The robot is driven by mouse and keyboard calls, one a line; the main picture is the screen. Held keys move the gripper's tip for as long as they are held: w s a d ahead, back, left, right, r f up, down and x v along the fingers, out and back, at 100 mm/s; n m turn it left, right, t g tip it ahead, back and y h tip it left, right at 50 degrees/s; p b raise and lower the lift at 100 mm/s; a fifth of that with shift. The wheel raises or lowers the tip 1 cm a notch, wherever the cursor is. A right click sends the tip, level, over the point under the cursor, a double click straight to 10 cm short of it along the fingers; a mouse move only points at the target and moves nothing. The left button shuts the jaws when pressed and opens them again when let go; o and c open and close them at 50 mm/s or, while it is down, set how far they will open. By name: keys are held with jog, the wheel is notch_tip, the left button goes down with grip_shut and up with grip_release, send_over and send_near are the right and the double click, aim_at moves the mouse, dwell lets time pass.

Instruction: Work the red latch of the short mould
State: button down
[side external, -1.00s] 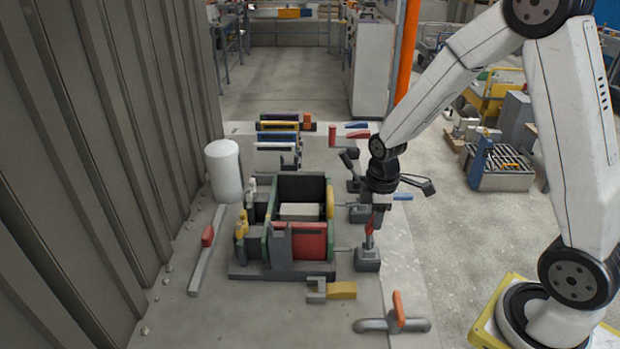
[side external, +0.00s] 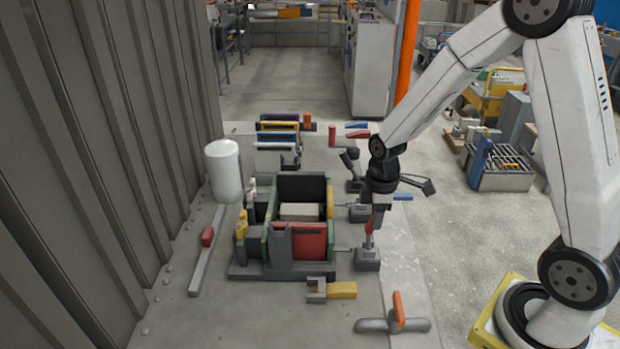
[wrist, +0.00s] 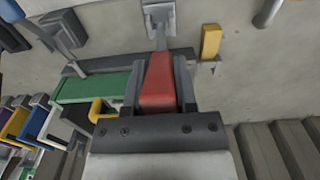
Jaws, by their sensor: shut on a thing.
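The red latch (side external: 369,230) stands upright on a grey base (side external: 367,260) at the right of the mould's near end. A thin rod runs from it toward the mould. My gripper (side external: 374,220) reaches down over the latch and is shut on its red handle. In the wrist view the red handle (wrist: 158,80) lies between the two dark fingers of my gripper (wrist: 158,62). The mould (side external: 283,273) has green sides, a red near panel (side external: 314,240) and a pale block inside. The fingers hide part of the handle.
A yellow-ended clamp (side external: 342,290) and an orange-handled tool (side external: 398,308) lie in front. A white cylinder (side external: 223,170) and a corrugated wall (side external: 90,150) are at left. Coloured panels (side external: 277,137) stand at the back.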

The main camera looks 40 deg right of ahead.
jog(key=shift+a, duration=0.1)
jog(key=shift+w+a+g+h, duration=0.7)
jog(key=shift+a, duration=0.05)
jog(key=shift+w+a+f+g+h, duration=0.35)
jog(key=shift+w+a+g+h, duration=0.45)
jog(key=shift+g+h, duration=0.2)
jog(key=shift+c, duration=2)
grip_release()
jog(key=shift+w+r, duration=0.1)
jog(key=shift+r, duration=0.05)
jog(key=v, duration=0.7)
jog(key=shift+r, duration=0.25)
jog(key=shift+a, duration=0.1)
